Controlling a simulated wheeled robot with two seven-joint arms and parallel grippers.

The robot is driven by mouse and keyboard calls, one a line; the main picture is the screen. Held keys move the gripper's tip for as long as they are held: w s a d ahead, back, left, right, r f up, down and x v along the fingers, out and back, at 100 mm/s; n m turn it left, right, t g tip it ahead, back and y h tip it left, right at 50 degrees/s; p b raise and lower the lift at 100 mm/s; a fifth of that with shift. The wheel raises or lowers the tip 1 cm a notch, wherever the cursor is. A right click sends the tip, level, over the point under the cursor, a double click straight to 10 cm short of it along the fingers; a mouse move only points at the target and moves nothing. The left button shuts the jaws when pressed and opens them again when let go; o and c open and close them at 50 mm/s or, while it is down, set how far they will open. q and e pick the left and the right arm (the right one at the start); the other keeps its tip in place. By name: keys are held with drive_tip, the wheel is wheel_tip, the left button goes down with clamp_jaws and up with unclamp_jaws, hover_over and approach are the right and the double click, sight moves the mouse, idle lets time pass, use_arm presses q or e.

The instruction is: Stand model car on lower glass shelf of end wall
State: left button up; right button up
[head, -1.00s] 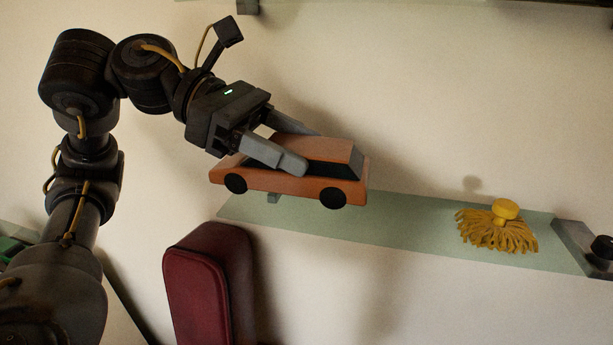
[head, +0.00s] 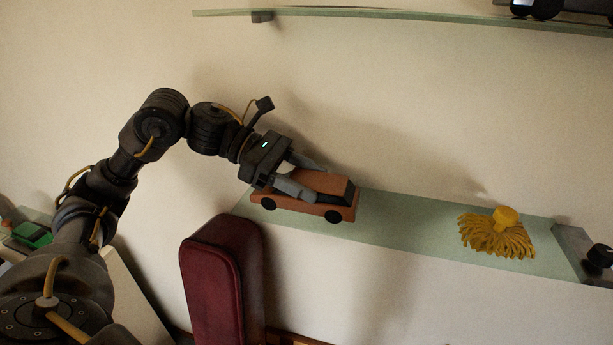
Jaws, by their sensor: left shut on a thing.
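The orange model car (head: 290,202) with black wheels is upright at the left part of the lower glass shelf (head: 400,222). Its wheels are at or just above the glass; I cannot tell whether they touch. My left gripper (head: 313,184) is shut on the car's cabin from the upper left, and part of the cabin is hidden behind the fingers. My right gripper is not in view.
A yellow mop-like brush (head: 497,234) stands on the shelf's right part, beside a grey block with a black knob (head: 599,256). The upper glass shelf (head: 400,15) runs above. A dark red padded object (head: 222,285) stands below the shelf's left end. The shelf's middle is clear.

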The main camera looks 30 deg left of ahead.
use_arm(q)
drive_tip(key=shift+a+f, duration=0.1)
drive_tip(key=shift+f, duration=0.25)
drive_tip(key=shift+f, duration=0.2)
drive_tip(key=o, duration=0.8)
drive_tip(key=shift+f, duration=0.1)
drive_tip(key=shift+c, duration=0.2)
drive_tip(key=o, duration=0.4)
drive_tip(key=shift+o, duration=0.2)
